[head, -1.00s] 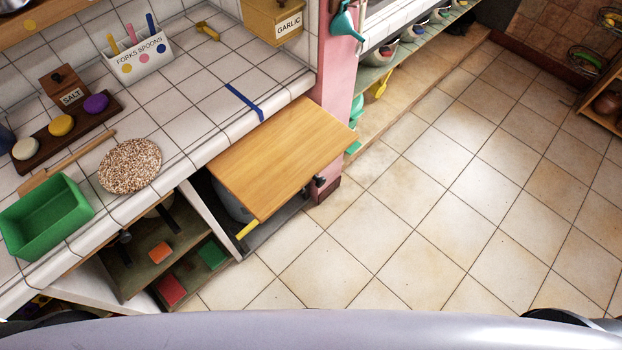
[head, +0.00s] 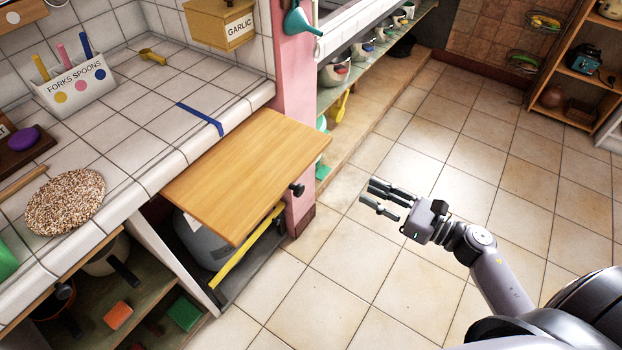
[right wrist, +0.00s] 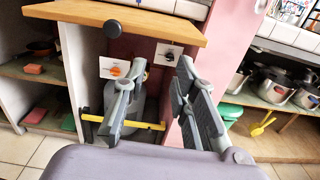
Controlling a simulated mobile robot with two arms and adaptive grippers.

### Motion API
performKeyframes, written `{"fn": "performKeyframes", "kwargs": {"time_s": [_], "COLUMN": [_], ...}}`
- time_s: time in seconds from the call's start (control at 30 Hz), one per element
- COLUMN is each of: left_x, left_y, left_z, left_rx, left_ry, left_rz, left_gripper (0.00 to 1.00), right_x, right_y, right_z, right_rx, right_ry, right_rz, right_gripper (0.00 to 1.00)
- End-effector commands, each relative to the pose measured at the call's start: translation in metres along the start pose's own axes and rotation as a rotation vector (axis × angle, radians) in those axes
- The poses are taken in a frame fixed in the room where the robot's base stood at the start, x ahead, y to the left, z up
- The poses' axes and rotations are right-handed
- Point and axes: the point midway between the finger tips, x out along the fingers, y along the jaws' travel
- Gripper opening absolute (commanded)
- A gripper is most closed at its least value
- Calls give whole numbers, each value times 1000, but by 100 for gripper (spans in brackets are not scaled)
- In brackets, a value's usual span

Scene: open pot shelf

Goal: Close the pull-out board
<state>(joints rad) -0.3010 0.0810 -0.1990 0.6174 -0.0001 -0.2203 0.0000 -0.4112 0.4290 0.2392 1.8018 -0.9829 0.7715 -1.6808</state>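The pull-out board (head: 245,170) is a flat wooden board sticking out from under the tiled counter, beside the pink post. A dark knob (head: 297,189) is on its front edge. The board also shows along the top of the right wrist view (right wrist: 150,20), with the knob (right wrist: 112,28) on its edge. My right gripper (head: 376,196) is over the floor, to the right of the board and apart from it, fingers pointing left. In the right wrist view its fingers (right wrist: 162,66) are spread with nothing held between them. My left gripper is not in view.
The tiled counter (head: 150,100) carries a speckled round mat (head: 65,201) and a forks and spoons holder (head: 75,90). The pink post (head: 294,80) stands close behind the board. A yellow bar (head: 246,248) runs below it. The tiled floor to the right is open.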

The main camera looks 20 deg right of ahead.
Motion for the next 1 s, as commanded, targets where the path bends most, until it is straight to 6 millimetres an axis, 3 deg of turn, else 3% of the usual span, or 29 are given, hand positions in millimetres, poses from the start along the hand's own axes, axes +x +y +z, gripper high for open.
{"fn": "performKeyframes", "kwargs": {"time_s": [0.17, 0.33, 0.7, 1.0], "left_x": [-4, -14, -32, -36], "left_y": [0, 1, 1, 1], "left_z": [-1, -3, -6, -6], "left_rx": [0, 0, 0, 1], "left_ry": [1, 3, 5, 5], "left_rz": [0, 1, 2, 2], "left_gripper": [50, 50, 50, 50], "right_x": [13, 45, 119, 140], "right_y": [3, 2, 3, 4], "right_z": [6, 8, 7, 4], "right_rx": [-40, -36, -31, -32], "right_ry": [-1, -5, -3, -1], "right_rz": [15, 14, 12, 11], "right_gripper": [12, 0, 0, 0]}}
